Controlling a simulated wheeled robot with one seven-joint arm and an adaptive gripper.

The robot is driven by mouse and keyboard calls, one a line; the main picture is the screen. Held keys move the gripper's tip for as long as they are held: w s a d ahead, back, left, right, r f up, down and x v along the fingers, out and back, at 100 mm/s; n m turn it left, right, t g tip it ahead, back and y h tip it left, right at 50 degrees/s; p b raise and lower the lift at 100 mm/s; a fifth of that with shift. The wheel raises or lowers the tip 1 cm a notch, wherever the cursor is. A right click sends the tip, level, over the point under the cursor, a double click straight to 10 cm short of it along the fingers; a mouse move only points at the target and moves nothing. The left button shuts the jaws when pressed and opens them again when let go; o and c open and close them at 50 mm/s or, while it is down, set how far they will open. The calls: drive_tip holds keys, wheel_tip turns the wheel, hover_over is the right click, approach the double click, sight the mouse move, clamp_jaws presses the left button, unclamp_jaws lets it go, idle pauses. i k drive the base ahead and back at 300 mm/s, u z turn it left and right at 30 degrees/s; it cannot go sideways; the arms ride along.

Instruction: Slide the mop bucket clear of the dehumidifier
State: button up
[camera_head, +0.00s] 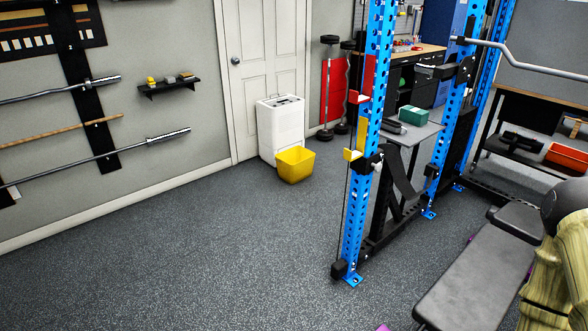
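The yellow mop bucket (295,166) stands on the dark speckled floor, directly in front of the lower right part of the white dehumidifier (282,127). It hides that lower corner; whether the two touch, I cannot tell. The bucket is upright and open at the top, with no mop visible in it. The dehumidifier stands upright against the white door (262,65). My gripper is not in view.
A blue power rack (357,230) stands right of the bucket, with a black padded bench (482,267) at lower right. Barbells hang on the left wall. The floor (190,260) left of and in front of the bucket is clear.

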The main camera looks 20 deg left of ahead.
sight(295, 165)
drive_tip(key=u, duration=1.05)
drive_tip(key=i, duration=5.2)
drive_tip(key=z, duration=1.85)
drive_tip(key=i, duration=0.75)
drive_tip(key=u, duration=0.65)
